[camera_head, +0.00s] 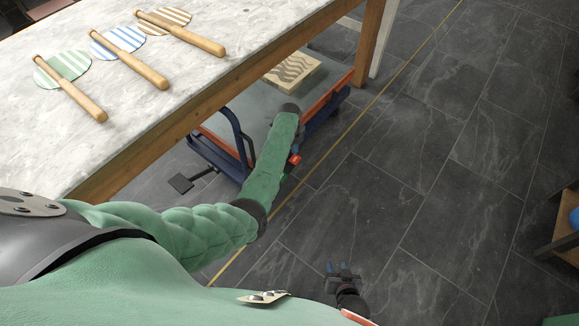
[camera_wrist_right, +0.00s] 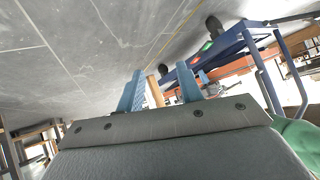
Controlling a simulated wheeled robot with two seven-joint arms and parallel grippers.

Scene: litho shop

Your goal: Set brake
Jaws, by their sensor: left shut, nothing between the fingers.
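A low cart with a blue frame (camera_head: 243,140) stands partly under the marble table. A small red and green pedal pair, likely the brake, shows at its near side; its red part (camera_head: 294,159) is right beside my left forearm, and its green part (camera_wrist_right: 207,46) shows in the right wrist view. My left gripper (camera_head: 290,107) is at the dark end of the green arm, over the cart. It is shut and empty; its fingertips are not clear. My right gripper (camera_head: 343,268) is low over the floor, blue fingers apart and empty.
The marble table (camera_head: 60,140) holds several wooden-handled striped discs. A patterned block (camera_head: 291,69) lies on the cart. A wooden shelf (camera_head: 563,225) stands at the right edge.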

